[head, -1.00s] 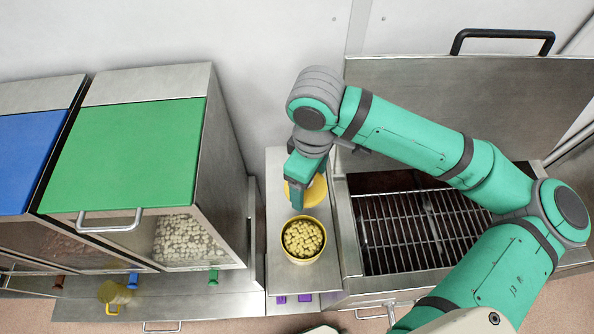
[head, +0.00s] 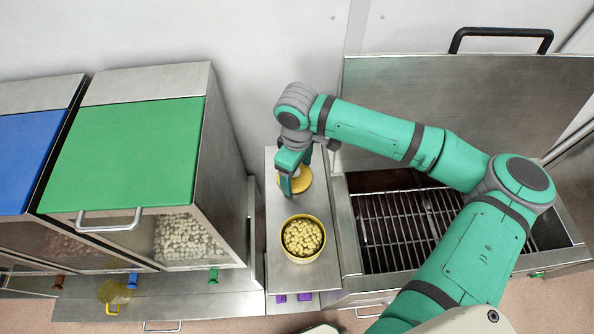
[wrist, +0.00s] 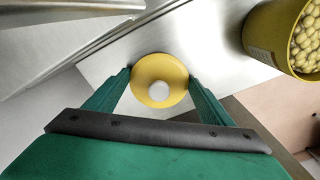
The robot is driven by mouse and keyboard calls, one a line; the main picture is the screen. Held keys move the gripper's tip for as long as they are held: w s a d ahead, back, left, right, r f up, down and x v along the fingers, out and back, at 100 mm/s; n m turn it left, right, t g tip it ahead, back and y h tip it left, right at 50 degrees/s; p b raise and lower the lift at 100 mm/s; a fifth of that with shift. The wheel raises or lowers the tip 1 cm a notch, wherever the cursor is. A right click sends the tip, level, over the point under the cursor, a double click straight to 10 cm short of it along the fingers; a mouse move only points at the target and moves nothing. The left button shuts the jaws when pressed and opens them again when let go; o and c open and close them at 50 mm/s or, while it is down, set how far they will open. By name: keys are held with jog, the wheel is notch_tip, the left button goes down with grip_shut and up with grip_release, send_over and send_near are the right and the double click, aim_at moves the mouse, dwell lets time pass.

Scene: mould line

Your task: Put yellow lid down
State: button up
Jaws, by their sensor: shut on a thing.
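The yellow lid (head: 304,181) is a round disc over the back part of the narrow steel shelf (head: 286,268). In the wrist view the lid (wrist: 145,67) shows a pale round spot, and the two fingertips (wrist: 160,80) sit at its left and right edges. My gripper (head: 294,184) is shut on the lid and partly covers it in the head view. I cannot tell whether the lid touches the shelf. A yellow tub (head: 286,246) full of pale yellow pellets stands open on the shelf, in front of the lid.
An open steel vat with a wire rack (head: 400,215) is to the right, its cover (head: 450,100) raised. Bins with green (head: 125,155) and blue (head: 25,150) lids stand left. A yellow mug (head: 113,293) is on the lower ledge. The shelf has bare metal around the lid.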

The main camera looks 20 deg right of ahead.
jog(key=shift+f, duration=0.15)
jog(key=o, duration=1)
notch_tip(320, 180, up, 12)
dwell(0.4)
